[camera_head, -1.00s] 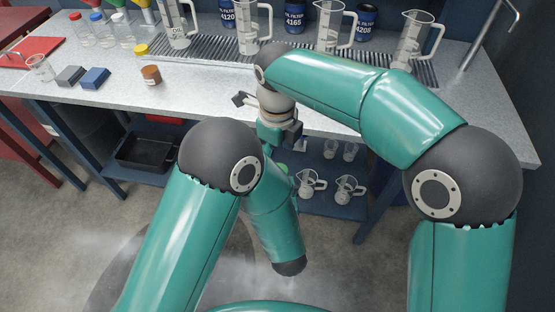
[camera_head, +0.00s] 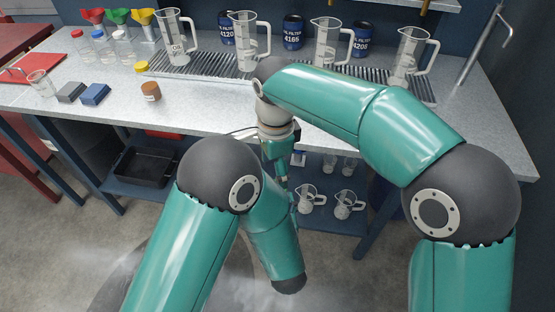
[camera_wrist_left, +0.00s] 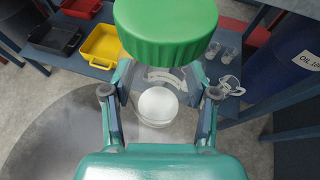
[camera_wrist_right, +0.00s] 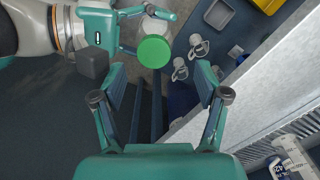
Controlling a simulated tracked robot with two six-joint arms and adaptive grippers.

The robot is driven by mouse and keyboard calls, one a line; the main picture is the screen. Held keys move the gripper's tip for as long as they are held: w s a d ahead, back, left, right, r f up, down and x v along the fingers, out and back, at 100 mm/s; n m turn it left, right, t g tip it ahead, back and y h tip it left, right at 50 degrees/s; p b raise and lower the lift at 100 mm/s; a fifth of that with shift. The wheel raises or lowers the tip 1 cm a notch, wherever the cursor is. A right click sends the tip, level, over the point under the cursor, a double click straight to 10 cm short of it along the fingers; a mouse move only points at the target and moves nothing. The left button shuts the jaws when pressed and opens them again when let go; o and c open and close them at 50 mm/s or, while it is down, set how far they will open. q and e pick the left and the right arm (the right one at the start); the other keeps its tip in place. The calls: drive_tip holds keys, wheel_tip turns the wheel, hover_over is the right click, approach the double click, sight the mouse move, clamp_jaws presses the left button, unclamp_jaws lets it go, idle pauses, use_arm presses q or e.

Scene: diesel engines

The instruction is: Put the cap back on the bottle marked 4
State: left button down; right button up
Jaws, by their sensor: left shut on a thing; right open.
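My left gripper (camera_wrist_left: 160,100) is shut on a clear bottle (camera_wrist_left: 156,80). A ribbed green cap (camera_wrist_left: 166,30) is at its top end; I cannot tell whether it is seated. No number is readable on the bottle. In the right wrist view the green cap (camera_wrist_right: 153,52) shows from above beside my left gripper (camera_wrist_right: 155,30). My right gripper (camera_wrist_right: 160,85) is open and empty, with the cap beyond its fingertips. In the head view the right gripper (camera_head: 283,178) hangs in front of the bench edge; the left gripper is hidden behind my arms.
On the bench (camera_head: 205,110) stand small bottles (camera_head: 102,44), a yellow cap (camera_head: 141,66), a brown jar (camera_head: 151,91), two blocks (camera_head: 94,94), and measuring jugs (camera_head: 327,42) on a grate. Glass jugs (camera_head: 345,204) and a black tray (camera_head: 147,163) are on the lower shelf.

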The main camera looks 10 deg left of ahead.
drive_tip(key=n, duration=0.7)
drive_tip(key=shift+r, duration=0.25)
drive_tip(key=n, duration=0.4)
drive_tip(key=shift+d+r, duration=0.1)
drive_tip(key=shift+r, duration=0.05)
drive_tip(key=n, duration=0.4)
drive_tip(key=shift+s+r+n, duration=0.1)
drive_tip(key=shift+r+n, duration=0.05)
drive_tip(key=shift+n, duration=0.15)
drive_tip(key=n, duration=0.4)
drive_tip(key=shift+r, duration=0.15)
drive_tip(key=n, duration=0.4)
drive_tip(key=shift+d+r+n, duration=0.1)
drive_tip(key=shift+r+n, duration=0.05)
drive_tip(key=shift+n, duration=0.15)
drive_tip(key=n, duration=0.4)
drive_tip(key=shift+r, duration=0.15)
drive_tip(key=n, duration=0.4)
drive_tip(key=shift+d+r+n, duration=0.1)
drive_tip(key=shift+r+n, duration=0.05)
drive_tip(key=shift+n, duration=0.15)
drive_tip(key=n, duration=0.6)
drive_tip(key=shift+s+r, duration=0.1)
drive_tip(key=shift+r, duration=0.05)
